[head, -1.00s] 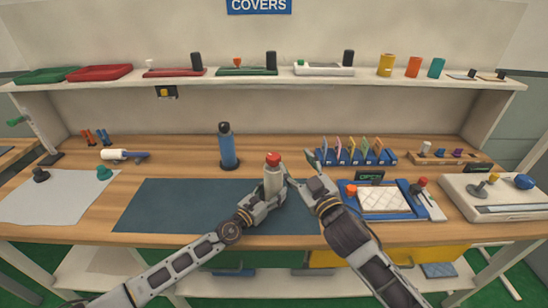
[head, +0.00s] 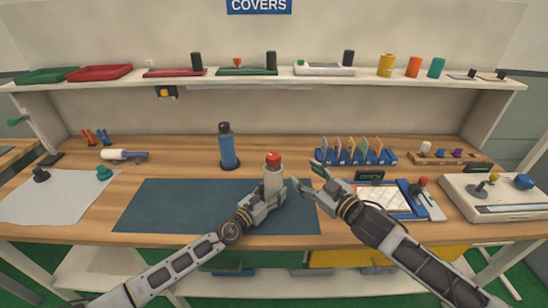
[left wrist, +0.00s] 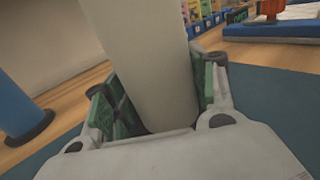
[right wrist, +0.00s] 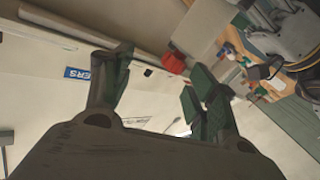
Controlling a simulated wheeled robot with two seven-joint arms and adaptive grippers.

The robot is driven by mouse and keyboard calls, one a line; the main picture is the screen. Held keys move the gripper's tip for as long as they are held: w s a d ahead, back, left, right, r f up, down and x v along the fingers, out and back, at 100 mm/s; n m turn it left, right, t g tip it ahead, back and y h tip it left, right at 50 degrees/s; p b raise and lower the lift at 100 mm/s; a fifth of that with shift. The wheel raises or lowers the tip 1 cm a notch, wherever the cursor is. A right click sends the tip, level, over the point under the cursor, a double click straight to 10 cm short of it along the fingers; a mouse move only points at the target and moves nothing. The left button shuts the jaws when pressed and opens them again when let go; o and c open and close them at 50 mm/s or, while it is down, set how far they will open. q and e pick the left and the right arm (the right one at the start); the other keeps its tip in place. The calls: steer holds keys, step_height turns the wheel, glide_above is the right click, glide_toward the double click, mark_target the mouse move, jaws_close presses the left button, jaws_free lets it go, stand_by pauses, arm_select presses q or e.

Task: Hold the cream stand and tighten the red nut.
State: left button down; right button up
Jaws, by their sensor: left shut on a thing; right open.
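The cream stand (head: 273,182) is upright over the front of the dark mat, with the red nut (head: 273,160) on its top. My left gripper (head: 266,196) is shut on the stand's lower part. In the left wrist view the stand (left wrist: 145,60) fills the space between the green-padded fingers; its top is out of view. My right gripper (head: 307,176) is open and empty, just right of the stand and apart from it. In the right wrist view the red nut (right wrist: 173,64) appears beyond the gap between the open fingers. I cannot tell whether the nut is tight.
The dark mat (head: 160,205) is clear left of the stand. A blue bottle (head: 227,147) stands behind. A blue tray (head: 425,212), partly behind my right arm, and a blue rack (head: 355,157) are to the right. A shelf (head: 225,81) runs above.

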mark_target(278, 160)
steer(key=shift+s+a+r+m+y, duration=0.25)
steer(key=shift+s+a+m+y, duration=0.1)
steer(key=shift+a+m+y, duration=0.2)
steer(key=shift+s+a+r+m+y, duration=0.3)
steer(key=shift+a+m+y, duration=0.15)
steer(key=shift+m, duration=0.1)
steer(key=shift+w+a, duration=0.1)
steer(key=shift+w, duration=0.1)
steer(key=shift+x, duration=5.8)
steer(key=shift+s+a+f, duration=0.1)
steer(key=shift+f, duration=0.1)
steer(key=c, duration=1)
steer(key=shift+c, duration=0.2)
